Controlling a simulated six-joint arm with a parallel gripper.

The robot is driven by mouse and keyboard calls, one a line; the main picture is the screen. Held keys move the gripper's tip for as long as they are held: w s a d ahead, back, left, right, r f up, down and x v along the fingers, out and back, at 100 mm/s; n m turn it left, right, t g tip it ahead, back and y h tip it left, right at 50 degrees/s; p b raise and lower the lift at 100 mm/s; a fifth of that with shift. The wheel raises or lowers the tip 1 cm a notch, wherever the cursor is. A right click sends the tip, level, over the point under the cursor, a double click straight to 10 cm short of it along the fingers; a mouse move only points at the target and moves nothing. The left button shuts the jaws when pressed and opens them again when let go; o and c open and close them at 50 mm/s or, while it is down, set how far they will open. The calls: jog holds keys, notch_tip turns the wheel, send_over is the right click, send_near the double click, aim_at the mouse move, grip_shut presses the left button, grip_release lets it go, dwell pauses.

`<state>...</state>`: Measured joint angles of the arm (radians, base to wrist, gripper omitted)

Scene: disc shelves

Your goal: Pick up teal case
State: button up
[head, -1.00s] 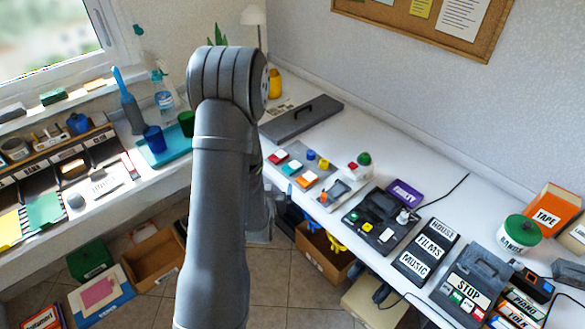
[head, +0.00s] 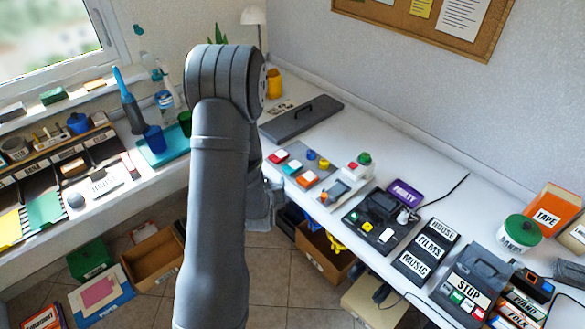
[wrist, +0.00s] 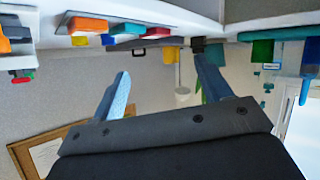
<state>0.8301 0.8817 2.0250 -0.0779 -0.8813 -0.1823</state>
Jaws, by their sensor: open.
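A small flat teal case (head: 291,168) lies on a grey board on the right-hand counter, between a red piece and an orange one. In the wrist view, which is upside down, a teal piece (wrist: 128,29) shows at the top edge beside orange and red ones. My gripper (wrist: 160,76) is open and empty, its two fingers well apart. The teal piece is beyond the fingers and not between them. In the head view my own arm hides the gripper.
A long grey lidded case (head: 301,118) lies behind the board. A grey device (head: 381,217) and a HOUSE/FILMS/MUSIC block (head: 426,252) stand to the right. A teal tray (head: 165,150) with cups is on the left counter. A corkboard (wrist: 40,150) shows in the wrist view.

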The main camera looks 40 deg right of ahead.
jog(key=w+d+n+g+y, duration=0.2)
jog(key=w+d+n, duration=0.1)
jog(key=w+n, duration=0.3)
jog(key=n+g+y, duration=0.2)
jog(key=n+g, duration=0.5)
jog(key=n, duration=1.1)
send_near(292, 166)
jog(key=shift+x, duration=4.1)
jog(key=c, duration=1.1)
jog(key=shift+r, duration=0.1)
